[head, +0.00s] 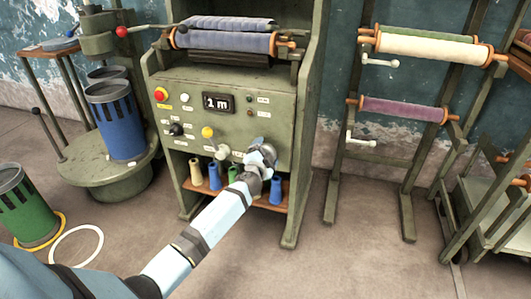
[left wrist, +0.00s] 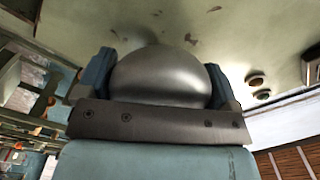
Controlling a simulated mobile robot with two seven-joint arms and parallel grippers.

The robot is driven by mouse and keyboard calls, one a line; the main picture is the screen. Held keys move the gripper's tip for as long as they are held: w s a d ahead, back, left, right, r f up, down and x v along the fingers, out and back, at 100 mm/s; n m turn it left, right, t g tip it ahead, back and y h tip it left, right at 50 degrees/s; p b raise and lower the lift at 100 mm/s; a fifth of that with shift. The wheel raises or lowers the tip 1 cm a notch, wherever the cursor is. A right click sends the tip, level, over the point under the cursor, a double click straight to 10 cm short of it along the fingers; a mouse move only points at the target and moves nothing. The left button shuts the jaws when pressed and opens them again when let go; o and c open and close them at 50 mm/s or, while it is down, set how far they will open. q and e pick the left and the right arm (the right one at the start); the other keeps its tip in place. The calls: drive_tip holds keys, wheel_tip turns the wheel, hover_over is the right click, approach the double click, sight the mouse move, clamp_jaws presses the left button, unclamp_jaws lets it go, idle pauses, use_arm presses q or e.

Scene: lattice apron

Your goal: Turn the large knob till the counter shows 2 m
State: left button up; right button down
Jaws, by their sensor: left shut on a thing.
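The machine's green front panel (head: 280,126) bears the counter (head: 217,103), a dark display that reads 1 m. My left gripper (head: 262,154) is at the lower right of this panel, its arm reaching up from the lower left. In the left wrist view, the large knob (left wrist: 160,78) is a smooth grey metal dome between the two blue-grey fingers of my left gripper (left wrist: 155,88). The gripper is shut on it, one finger at each side. In the head view the gripper mostly hides the knob. My right gripper is not in view.
Left of the gripper on the panel are a pale knob (head: 222,152), a yellow button (head: 207,132), a black knob (head: 176,129) and a red button (head: 160,94). Several spools stand on the shelf (head: 262,203) below. A fabric rack (head: 333,180) stands right.

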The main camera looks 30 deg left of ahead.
use_arm(q)
drive_tip(key=m, duration=0.2)
drive_tip(key=shift+m, duration=0.4)
drive_tip(key=m+p, duration=0.1)
drive_tip(key=m, duration=0.2)
drive_tip(key=shift+m, duration=1.5)
drive_tip(key=shift+m+p, duration=0.55)
drive_tip(key=shift+m, duration=0.55)
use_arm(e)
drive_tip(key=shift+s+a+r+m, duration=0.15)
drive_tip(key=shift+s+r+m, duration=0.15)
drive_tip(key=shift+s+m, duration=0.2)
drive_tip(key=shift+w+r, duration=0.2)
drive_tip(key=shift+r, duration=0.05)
use_arm(q)
drive_tip(key=o, duration=0.7)
drive_tip(key=shift+s, duration=0.15)
